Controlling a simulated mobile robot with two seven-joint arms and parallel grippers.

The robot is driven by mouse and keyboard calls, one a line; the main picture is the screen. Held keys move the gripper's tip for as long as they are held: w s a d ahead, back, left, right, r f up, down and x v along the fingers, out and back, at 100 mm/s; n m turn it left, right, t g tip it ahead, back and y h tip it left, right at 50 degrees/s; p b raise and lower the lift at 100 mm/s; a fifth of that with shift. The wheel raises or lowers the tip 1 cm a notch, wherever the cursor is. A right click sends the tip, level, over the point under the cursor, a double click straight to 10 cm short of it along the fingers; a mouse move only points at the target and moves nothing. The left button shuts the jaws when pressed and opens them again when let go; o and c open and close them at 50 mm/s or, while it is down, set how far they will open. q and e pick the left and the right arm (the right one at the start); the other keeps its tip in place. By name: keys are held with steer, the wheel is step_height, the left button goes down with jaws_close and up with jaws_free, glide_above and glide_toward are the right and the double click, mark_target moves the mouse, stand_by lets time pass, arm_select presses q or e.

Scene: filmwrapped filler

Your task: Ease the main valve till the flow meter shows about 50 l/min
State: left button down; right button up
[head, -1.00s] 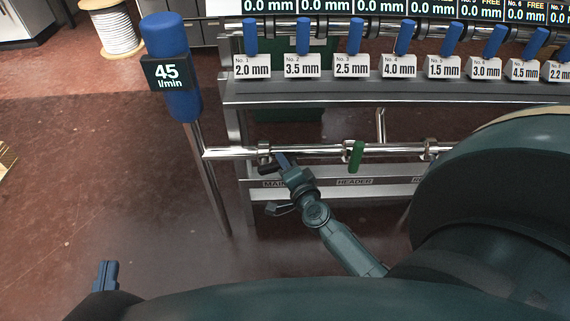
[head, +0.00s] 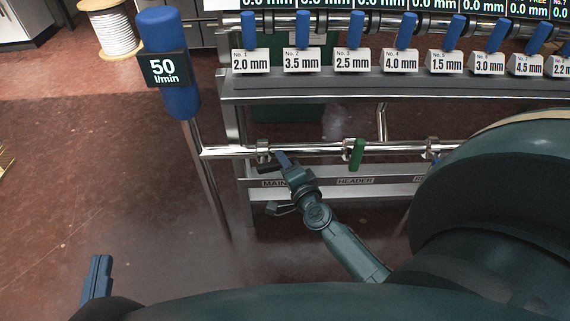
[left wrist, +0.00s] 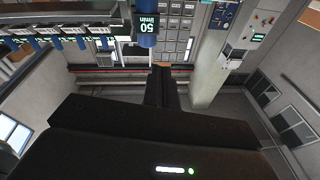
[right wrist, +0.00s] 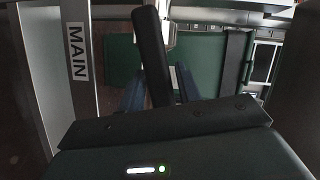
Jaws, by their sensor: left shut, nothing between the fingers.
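The flow meter (head: 163,70) is a blue post-top unit reading 50 l/min at the left in the head view. It also shows, upside down, in the left wrist view (left wrist: 148,24). The main valve handle (head: 267,167) is a dark lever on the pipe above the MAIN label. In the right wrist view the lever (right wrist: 150,50) stands slightly tilted between the blue fingers. My right gripper (head: 283,160) is closed about it, one finger close on each side. My left gripper (head: 97,278) is shut and empty, low at the left, far from the valve.
A green-handled valve (head: 356,154) sits on the same pipe to the right. Above is a shelf (head: 400,90) with several blue-handled valves and size labels. A white cable reel (head: 108,28) stands at the back left. The floor at the left is clear.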

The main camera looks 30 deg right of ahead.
steer(key=shift+o, duration=1)
steer(key=p+v, duration=0.1)
steer(key=v, duration=1.2)
steer(key=shift+s, duration=0.15)
